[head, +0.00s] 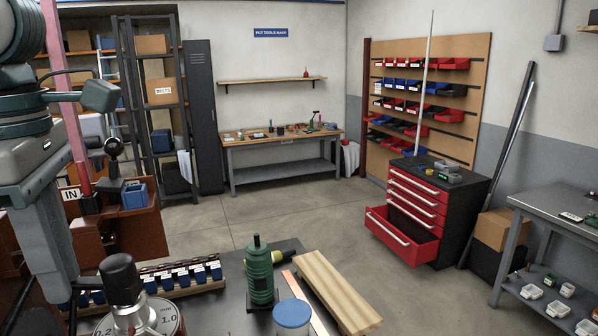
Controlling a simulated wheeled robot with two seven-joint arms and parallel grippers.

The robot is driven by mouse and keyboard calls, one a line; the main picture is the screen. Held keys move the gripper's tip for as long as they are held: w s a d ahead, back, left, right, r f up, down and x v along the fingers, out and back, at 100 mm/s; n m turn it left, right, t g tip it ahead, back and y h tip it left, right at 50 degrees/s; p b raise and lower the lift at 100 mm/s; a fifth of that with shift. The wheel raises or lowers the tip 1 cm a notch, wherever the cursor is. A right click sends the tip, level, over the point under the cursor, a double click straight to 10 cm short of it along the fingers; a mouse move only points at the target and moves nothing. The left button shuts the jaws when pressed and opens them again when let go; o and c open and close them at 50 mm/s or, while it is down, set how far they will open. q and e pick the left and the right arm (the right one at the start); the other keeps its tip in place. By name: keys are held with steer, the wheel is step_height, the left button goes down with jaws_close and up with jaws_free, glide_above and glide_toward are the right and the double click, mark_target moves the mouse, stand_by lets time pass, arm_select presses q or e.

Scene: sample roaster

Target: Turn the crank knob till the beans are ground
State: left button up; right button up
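No beans can be made out. My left gripper (50,262) comes down at the left edge, left of the knob and apart from it in the picture. Its fingertips are not clear, so I cannot tell whether it is open. My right gripper is out of view.
A green bottle-like object (260,276), a blue-lidded jar (292,316) and a wooden board (334,288) stand close by at the bottom middle. A rack of blue items (180,276) lies behind the knob. A red drawer cabinet (404,216) has an open drawer. The floor between is clear.

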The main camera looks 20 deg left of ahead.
arm_select(q)
steer(key=shift+s+f, duration=0.1)
steer(key=shift+f, duration=0.45)
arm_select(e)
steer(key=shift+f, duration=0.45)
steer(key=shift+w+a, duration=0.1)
